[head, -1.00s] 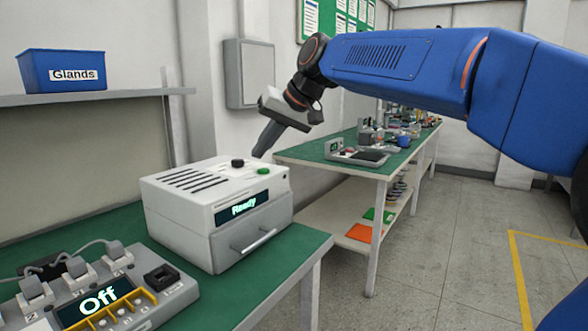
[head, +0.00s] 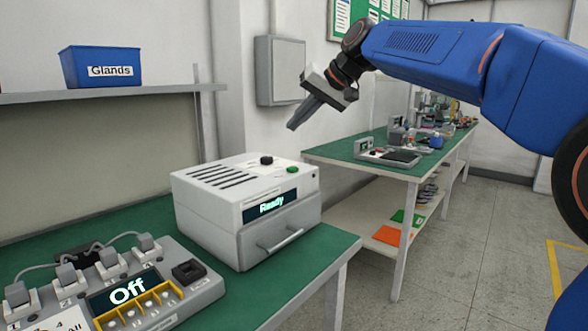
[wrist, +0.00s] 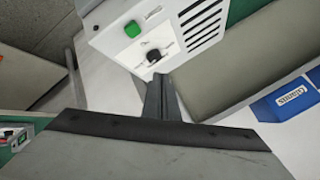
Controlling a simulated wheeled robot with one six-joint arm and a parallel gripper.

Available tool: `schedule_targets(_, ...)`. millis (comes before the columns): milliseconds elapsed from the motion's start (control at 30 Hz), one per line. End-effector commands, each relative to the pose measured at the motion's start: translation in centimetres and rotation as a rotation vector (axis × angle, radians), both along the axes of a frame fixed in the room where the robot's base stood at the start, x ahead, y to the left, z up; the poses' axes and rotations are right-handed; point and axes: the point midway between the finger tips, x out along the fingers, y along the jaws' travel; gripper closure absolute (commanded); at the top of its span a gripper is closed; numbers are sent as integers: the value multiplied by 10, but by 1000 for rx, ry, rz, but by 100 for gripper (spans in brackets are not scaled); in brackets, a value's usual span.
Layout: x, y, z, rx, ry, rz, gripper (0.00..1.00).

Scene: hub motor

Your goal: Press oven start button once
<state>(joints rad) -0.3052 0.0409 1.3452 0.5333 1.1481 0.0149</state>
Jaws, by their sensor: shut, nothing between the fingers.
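The oven is a white box (head: 200,210) on the green bench, with a lit display (head: 270,204) reading "Ready". A green button (head: 292,170) and a black knob (head: 267,160) are on its top near the right end. In the wrist view the green button (wrist: 132,29) and black knob (wrist: 154,56) show beyond the fingers. My gripper (head: 292,126) is shut and empty, in the air above the oven's right end, apart from it. In the wrist view my closed fingertips (wrist: 160,80) appear just below the knob.
A grey unit (head: 205,285) with a display reading "Off" stands on the bench at front left. A blue bin (head: 100,70) labelled "Glands" sits on the shelf. A second green-topped bench (head: 335,152) with equipment is behind right. Open floor (head: 480,240) lies at the right.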

Motion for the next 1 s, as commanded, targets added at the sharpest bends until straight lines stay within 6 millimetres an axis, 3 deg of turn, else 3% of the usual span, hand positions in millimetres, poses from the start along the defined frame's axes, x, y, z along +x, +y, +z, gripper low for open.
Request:
schedule_targets(700,0,0,-74,0,1,0,100)
schedule_targets(1000,0,0,-86,0,0,0,100)
